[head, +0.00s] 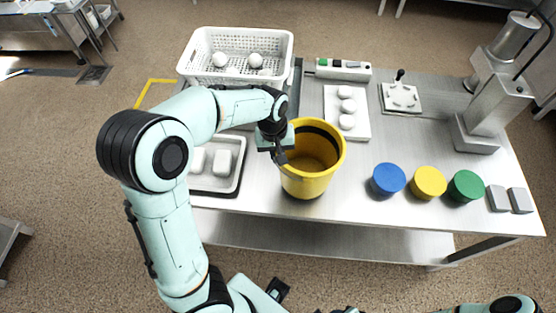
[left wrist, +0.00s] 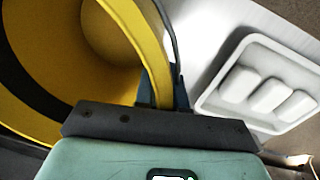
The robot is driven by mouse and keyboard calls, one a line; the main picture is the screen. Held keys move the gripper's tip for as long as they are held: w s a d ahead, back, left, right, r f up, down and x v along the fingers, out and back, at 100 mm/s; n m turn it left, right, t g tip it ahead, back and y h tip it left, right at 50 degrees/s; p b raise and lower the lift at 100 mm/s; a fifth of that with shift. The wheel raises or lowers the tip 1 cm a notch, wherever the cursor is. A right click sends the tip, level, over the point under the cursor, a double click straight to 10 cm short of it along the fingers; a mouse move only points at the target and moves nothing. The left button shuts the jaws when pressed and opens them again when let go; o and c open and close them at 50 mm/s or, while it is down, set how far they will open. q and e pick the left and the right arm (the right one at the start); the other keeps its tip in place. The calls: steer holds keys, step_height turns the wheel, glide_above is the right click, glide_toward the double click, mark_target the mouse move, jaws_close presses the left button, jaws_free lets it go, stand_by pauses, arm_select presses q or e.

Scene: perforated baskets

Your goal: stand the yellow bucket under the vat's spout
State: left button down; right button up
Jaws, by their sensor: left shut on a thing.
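The yellow bucket (head: 315,181) is upright at the front edge of the steel table, open side up, with a dark band inside its rim. I cannot tell whether its base touches the table top. My left gripper (head: 280,157) is shut on the left side of its rim. In the left wrist view the bucket (left wrist: 128,62) fills the upper left, against the gripper (left wrist: 160,92), whose fingertips are partly hidden. I cannot make out a vat or spout with certainty. My right gripper is out of view.
A tray with white blocks (head: 238,180) lies left of the bucket, a white perforated basket (head: 235,75) behind. Blue (head: 388,179), yellow (head: 428,182) and green (head: 465,186) round pieces lie right. A white board (head: 335,128) is behind the bucket; a grey machine (head: 485,120) stands far right.

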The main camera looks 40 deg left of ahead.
arm_select(q)
steer(key=shift+f, duration=1.5)
steer(key=shift+f+b, duration=0.2)
steer(key=shift+b, duration=0.1)
steer(key=c, duration=1.2)
jaws_free()
steer(key=shift+r, duration=0.1)
